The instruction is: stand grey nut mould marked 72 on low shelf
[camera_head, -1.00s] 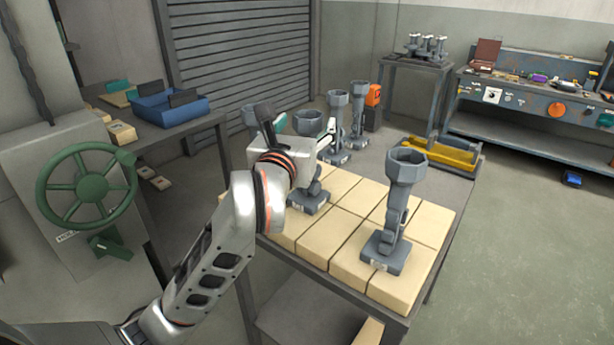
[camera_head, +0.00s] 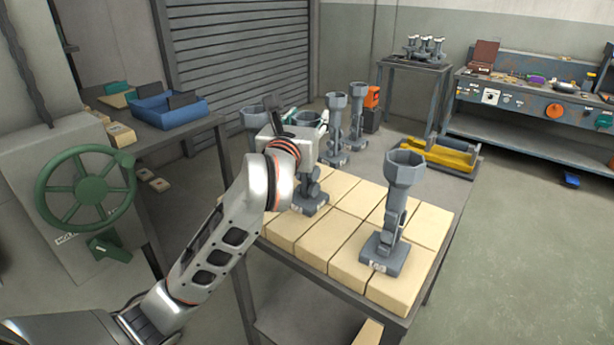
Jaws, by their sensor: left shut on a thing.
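Several alike grey nut moulds, each with a cup on a stem and a flat base, stand upright. One (camera_head: 311,201) stands on the left of the pale blocks; my wrist hides its middle. A second mould (camera_head: 402,170) stands on the front blocks, apart from my gripper; I cannot read its label surely. My left gripper (camera_head: 322,122) is shut on a grey mould among the left ones. Its fingertips are largely hidden, as is the mark 72. The right gripper is out of view.
The pale blocks (camera_head: 340,225) cover the front of the table. A blue bin (camera_head: 168,110) is on the left bench; a green handwheel (camera_head: 88,190) is front left. A low shelf shows under the table.

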